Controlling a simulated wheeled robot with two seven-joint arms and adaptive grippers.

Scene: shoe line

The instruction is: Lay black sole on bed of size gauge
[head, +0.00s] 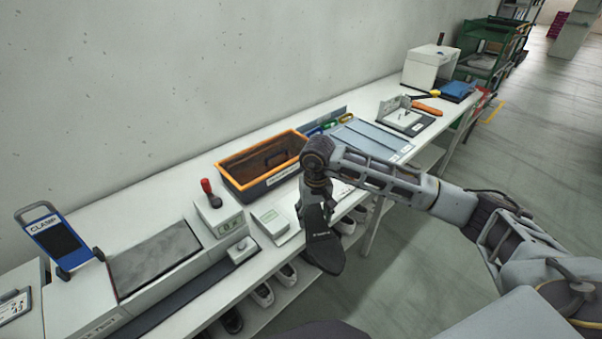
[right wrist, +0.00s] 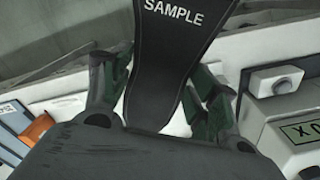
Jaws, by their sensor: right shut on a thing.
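The black sole (head: 322,246) hangs tilted from my right gripper (head: 314,200), out over the bench's front edge. In the right wrist view the sole (right wrist: 168,70) bears the word SAMPLE and lies between the two fingers of my right gripper (right wrist: 160,98), which is shut on it. A long dark strip (head: 180,301) with a pale sliding block (head: 242,251) runs along the front of the bench at left. It looks like the size gauge's bed, and its surface is bare. The sole is apart from it, to its right. My left gripper is not in view.
A device with a red-handled lever and display (head: 222,218) stands behind the strip. An orange-rimmed bin (head: 262,160) is behind my right gripper. A blue CLAMP sign (head: 55,236) and a grey pad (head: 155,258) are at left. Shoes sit on the shelf below.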

